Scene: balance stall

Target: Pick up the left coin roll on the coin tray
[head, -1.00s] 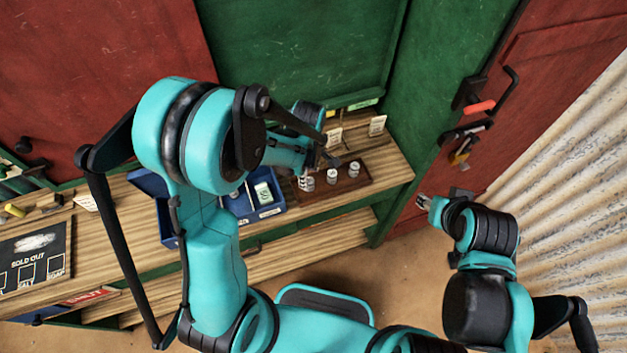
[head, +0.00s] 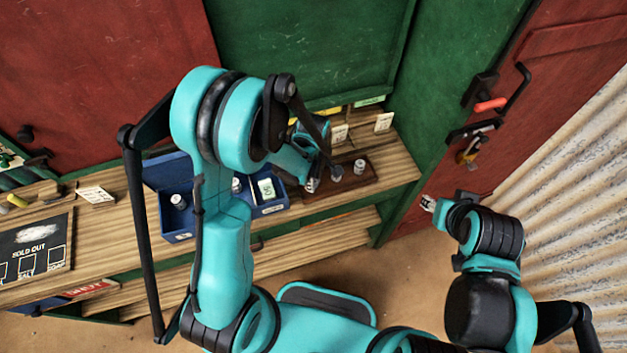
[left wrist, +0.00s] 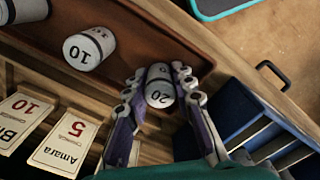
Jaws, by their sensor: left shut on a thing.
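The brown coin tray (head: 367,184) lies on the wooden counter in the head view. It also shows in the left wrist view (left wrist: 160,30). My left gripper (head: 318,176) is over the tray's left end. In the left wrist view it (left wrist: 159,82) is shut on a grey-white coin roll marked 20 (left wrist: 160,92), the left roll, with one finger on each side. I cannot tell whether this roll is clear of the tray. A roll marked 10 (left wrist: 84,52) stands on the tray, apart from the fingers. My right gripper (head: 428,203) is far right, its jaws too small to read.
A blue box (head: 177,232) left of the tray holds a roll (head: 178,201) and more items. It is beside the gripper in the left wrist view (left wrist: 235,112). Price cards (head: 383,122) stand behind the tray. A red door (head: 560,60) is at the right.

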